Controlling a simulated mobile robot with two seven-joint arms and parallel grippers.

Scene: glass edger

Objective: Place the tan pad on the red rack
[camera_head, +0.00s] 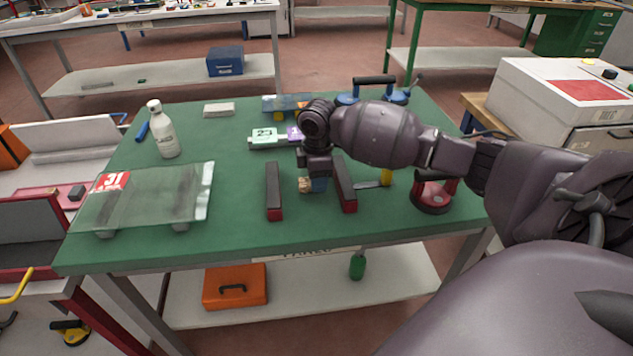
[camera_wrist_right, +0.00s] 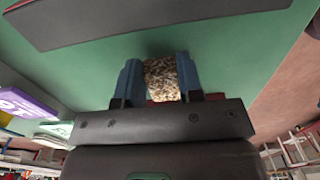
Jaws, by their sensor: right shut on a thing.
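The tan pad (camera_wrist_right: 161,78) is a small speckled brown-and-cream block between the two blue fingers of my right gripper (camera_wrist_right: 160,82). In the head view the pad (camera_head: 304,185) shows just left of the right gripper (camera_head: 315,184), low over the green table. Two parallel bars with dark tops and red ends, apparently the red rack, lie either side of it: a left bar (camera_head: 273,190) and a right bar (camera_head: 344,185). The pad is over the gap between them; I cannot tell whether it touches the table. One dark bar (camera_wrist_right: 140,20) crosses the top of the wrist view. My left gripper is not in view.
A glass pane (camera_head: 150,195) lies on supports at the table's left, with a white bottle (camera_head: 162,130) behind it. A red suction cup (camera_head: 432,195) and yellow-handled tool (camera_head: 386,176) stand right of the bars. A blue double-cup lifter (camera_head: 373,92) is at the back.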

